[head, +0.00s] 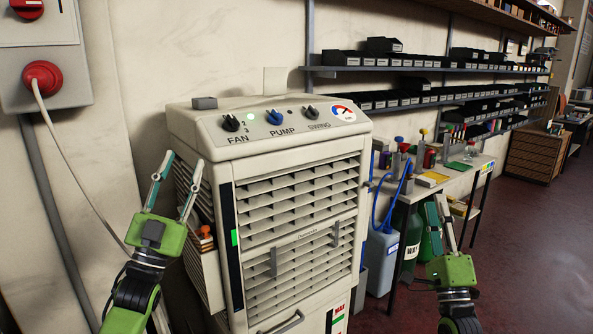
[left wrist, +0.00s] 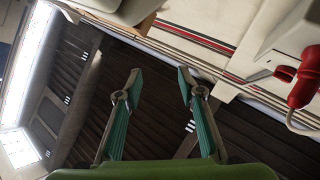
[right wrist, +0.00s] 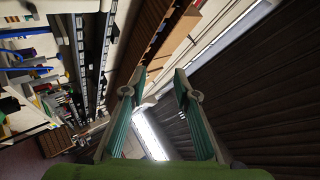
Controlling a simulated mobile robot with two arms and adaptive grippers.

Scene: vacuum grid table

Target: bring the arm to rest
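My left gripper (head: 178,185) is raised in front of the left side of a beige air cooler (head: 297,200), fingers pointing up. Its fingers are apart and nothing is between them; the left wrist view also shows them spread and empty (left wrist: 158,85). My right gripper (head: 438,210) is raised at the lower right, in front of the workbench. Its fingers are apart with nothing held, as the right wrist view shows (right wrist: 160,88). Neither gripper visibly holds anything. The cooler's top panel has FAN (head: 231,123), PUMP (head: 274,117) and SWING (head: 311,112) knobs.
A red plug (head: 42,78) with a hanging cord is on the wall box at left. A workbench (head: 470,172) with bottles stands right of the cooler, a blue-grey jug (head: 381,262) beneath it. Shelves of black bins (head: 420,62) line the wall. Open floor (head: 540,230) lies at right.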

